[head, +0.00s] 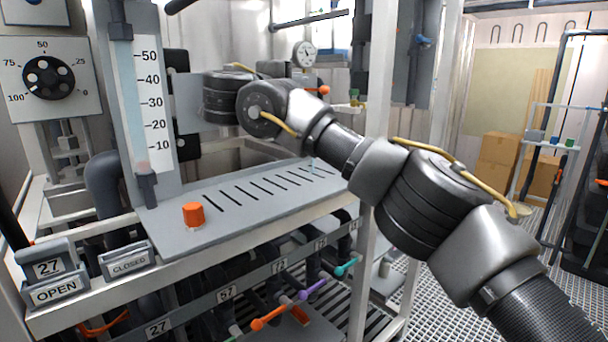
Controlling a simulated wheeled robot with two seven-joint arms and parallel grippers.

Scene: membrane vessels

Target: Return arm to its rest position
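My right arm (425,205) comes in from the lower right and reaches up and left across the rack. Its wrist (262,108) is above the sloped grey panel. My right gripper (183,104) is just right of the upright level gauge (152,90), partly hidden by it. Its two dark fingers stand wide apart, one above and one below the grey gripper body, with nothing visible between them. The fingertips are partly hidden, so I cannot tell whether they touch anything. My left gripper is not in view.
The sloped panel (245,205) carries an orange knob (194,214). A dial (48,77) is at the upper left. OPEN (57,291) and CLOSED (127,262) signs stand lower left. Coloured valve handles (270,318) stick out below. A rack post (372,200) is close to the arm. Grated floor (430,300) lies right.

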